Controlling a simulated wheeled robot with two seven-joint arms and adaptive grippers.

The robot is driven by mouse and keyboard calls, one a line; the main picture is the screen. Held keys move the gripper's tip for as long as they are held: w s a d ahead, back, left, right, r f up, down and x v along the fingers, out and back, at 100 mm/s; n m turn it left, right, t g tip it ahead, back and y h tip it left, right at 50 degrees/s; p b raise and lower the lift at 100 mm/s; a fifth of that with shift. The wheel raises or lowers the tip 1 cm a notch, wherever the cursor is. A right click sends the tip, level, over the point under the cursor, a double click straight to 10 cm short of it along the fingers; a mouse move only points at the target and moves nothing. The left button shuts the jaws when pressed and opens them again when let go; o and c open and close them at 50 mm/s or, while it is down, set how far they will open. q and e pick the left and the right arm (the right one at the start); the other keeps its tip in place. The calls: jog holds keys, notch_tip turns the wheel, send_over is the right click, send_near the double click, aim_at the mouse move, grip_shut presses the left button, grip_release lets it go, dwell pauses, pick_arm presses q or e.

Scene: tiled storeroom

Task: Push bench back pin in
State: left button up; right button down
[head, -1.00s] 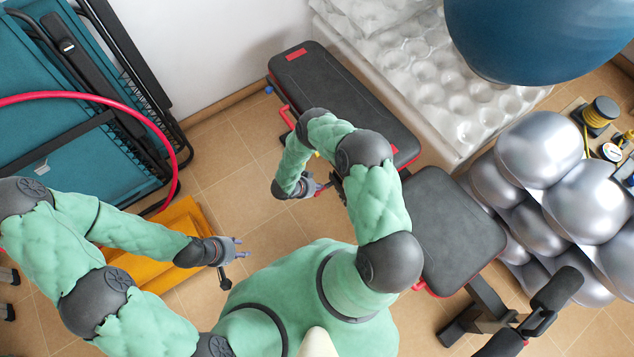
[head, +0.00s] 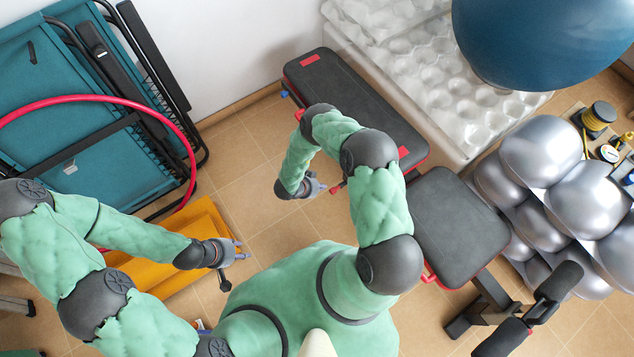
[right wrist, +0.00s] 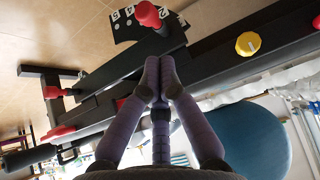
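The bench has a long dark back pad (head: 345,95) and a seat pad (head: 450,225). In the right wrist view a red-knobbed pin (right wrist: 148,14) stands by a black plate with white numbers (right wrist: 122,22); how deep it sits cannot be told. A small red part (head: 338,188) shows beside the bench in the head view. My right gripper (head: 318,186) is left of that part, with a visible gap. In the right wrist view its purple fingers (right wrist: 159,65) converge, with nothing seen between them, below the red knob. My left gripper (head: 239,250) is open and empty, away from the bench.
A yellow knob (right wrist: 248,43) and another red knob (right wrist: 52,92) are on the bench frame. Silver balls (head: 560,180) stand right of the bench, a blue ball (head: 550,40) above. Folded teal loungers (head: 75,170) and an orange mat (head: 190,240) are left. Tiled floor between is clear.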

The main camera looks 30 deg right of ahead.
jog(key=shift+a+r, duration=0.15)
